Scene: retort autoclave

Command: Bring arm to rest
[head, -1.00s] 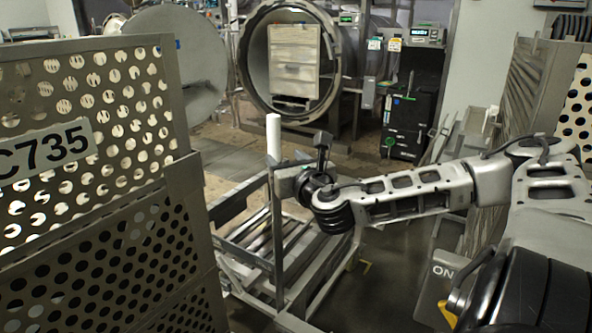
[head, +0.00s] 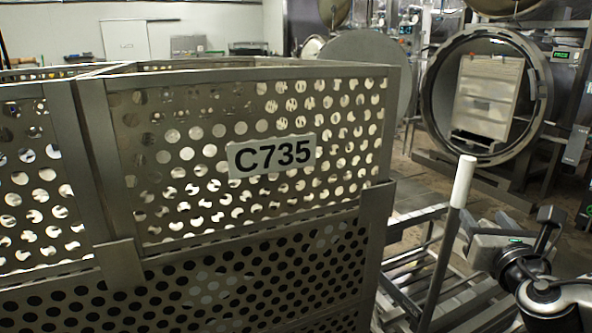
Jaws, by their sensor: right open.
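My right gripper (head: 476,245) is at the lower right of the head view, with the dark wrist of my right arm behind it. It is open. It is just right of an upright metal post (head: 441,262) with a white grip (head: 463,182) on top. I cannot tell whether the fingers touch the post, and nothing shows held in them. My left gripper and arm are out of view.
A perforated metal crate marked C735 (head: 150,248) fills the left and middle. A low cart with rollers (head: 408,262) stands beside it. Behind at right is an open round autoclave (head: 540,85), its door (head: 345,52) swung left.

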